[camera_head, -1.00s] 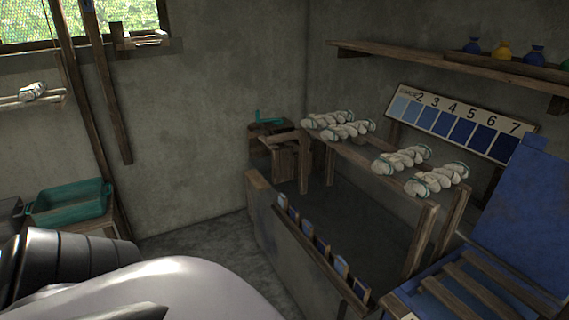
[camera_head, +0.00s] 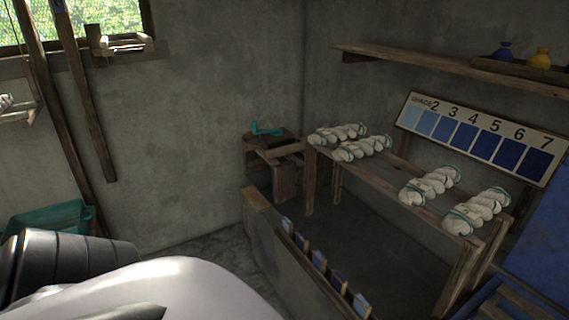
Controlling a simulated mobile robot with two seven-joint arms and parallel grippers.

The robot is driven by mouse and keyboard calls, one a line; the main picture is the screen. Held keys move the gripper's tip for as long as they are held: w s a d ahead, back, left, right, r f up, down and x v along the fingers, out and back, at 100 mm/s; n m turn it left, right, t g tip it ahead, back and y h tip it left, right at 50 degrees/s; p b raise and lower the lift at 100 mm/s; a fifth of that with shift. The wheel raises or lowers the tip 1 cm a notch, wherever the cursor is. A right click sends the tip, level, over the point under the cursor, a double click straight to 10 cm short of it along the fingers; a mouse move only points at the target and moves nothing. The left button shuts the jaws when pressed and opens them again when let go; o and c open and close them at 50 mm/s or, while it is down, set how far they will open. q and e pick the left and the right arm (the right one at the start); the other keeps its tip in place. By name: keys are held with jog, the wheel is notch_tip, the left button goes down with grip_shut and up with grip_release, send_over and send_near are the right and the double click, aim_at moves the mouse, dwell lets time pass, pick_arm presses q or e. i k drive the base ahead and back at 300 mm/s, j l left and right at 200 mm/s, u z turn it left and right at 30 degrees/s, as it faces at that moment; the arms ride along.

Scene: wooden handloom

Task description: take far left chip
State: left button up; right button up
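Several small chips in shades of blue stand in a row along the top edge of the grey vat's front wall (camera_head: 270,245). The far left chip (camera_head: 287,227) is pale blue, upright, at the far end of the row. No gripper touches the chips. Part of my own arm or body, black and white, fills the lower left. I see no fingertips of either gripper.
A wooden rack (camera_head: 395,188) with several white yarn skeins (camera_head: 428,185) stands over the vat. A numbered blue shade board (camera_head: 478,140) leans behind it. A wooden stand (camera_head: 272,155) holds a teal item (camera_head: 266,129). A teal bin (camera_head: 45,222) is at left.

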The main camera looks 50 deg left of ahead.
aim_at(287, 225)
jog(key=i+j, duration=0.1)
jog(key=j, duration=0.55)
jog(key=i+j, duration=0.1)
jog(key=j, duration=0.55)
jog(key=i+j, duration=0.1)
jog(key=j, duration=0.55)
